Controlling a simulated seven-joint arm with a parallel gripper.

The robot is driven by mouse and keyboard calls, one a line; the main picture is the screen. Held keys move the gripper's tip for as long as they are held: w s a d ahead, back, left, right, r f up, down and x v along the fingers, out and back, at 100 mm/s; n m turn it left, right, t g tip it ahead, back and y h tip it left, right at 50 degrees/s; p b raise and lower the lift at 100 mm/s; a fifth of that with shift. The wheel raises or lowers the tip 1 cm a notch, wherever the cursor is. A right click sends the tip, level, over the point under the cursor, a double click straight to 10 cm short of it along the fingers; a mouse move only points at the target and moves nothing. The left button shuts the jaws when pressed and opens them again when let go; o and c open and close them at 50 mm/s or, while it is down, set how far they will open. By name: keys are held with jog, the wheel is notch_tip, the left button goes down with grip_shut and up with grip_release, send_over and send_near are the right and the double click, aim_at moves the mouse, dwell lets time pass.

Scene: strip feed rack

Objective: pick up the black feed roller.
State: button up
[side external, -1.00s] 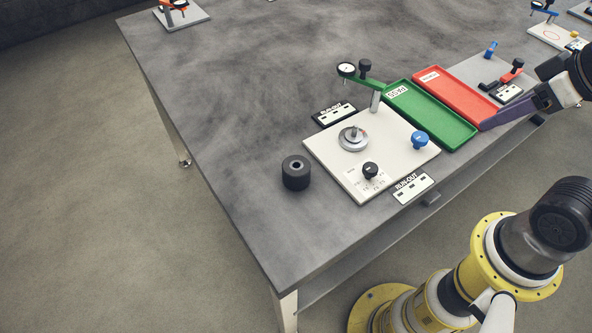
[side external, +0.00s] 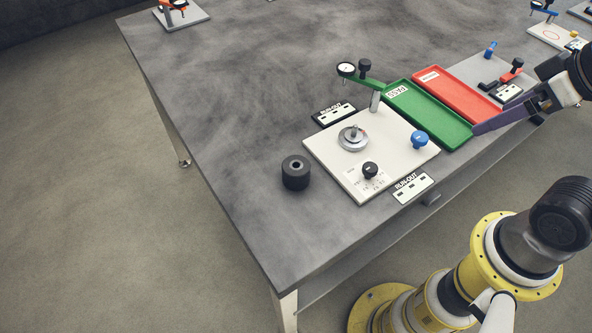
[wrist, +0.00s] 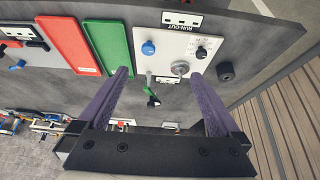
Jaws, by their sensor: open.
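The black feed roller (side external: 296,173) stands upright on the grey table, left of the white run-out plate (side external: 330,157), with a hole in its top. It also shows in the wrist view (wrist: 226,71), near the table edge, to the right of my fingers. My gripper (wrist: 163,77) is open and empty, its two purple fingers apart. In the side view my gripper (side external: 478,129) is at the right, by the front end of the trays, well away from the roller.
The plate carries a metal spindle (side external: 352,138), a blue knob (side external: 420,139), a black knob (side external: 370,170) and a dial gauge (side external: 346,69) on a green arm. Green (side external: 452,131) and red (side external: 480,109) trays lie beside it. The table left of the roller is clear.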

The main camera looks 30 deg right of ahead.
jog(key=w+a+r+n, duration=0.2)
jog(key=w+r+n, duration=0.4)
jog(key=n, duration=0.4)
jog(key=n+g+y, duration=0.1)
jog(key=n+g, duration=0.5)
jog(key=n, duration=0.7)
send_over(296, 166)
jog(key=d, duration=0.1)
jog(key=f, duration=1.9)
jog(key=shift+s+f, duration=0.1)
jog(key=shift+s, duration=0.3)
jog(key=shift+a+f, duration=0.25)
jog(key=shift+f, duration=0.65)
jog(key=shift+a+f, duration=0.2)
jog(key=shift+f, duration=0.65)
jog(key=shift+a+f, duration=0.25)
jog(key=shift+f, duration=0.65)
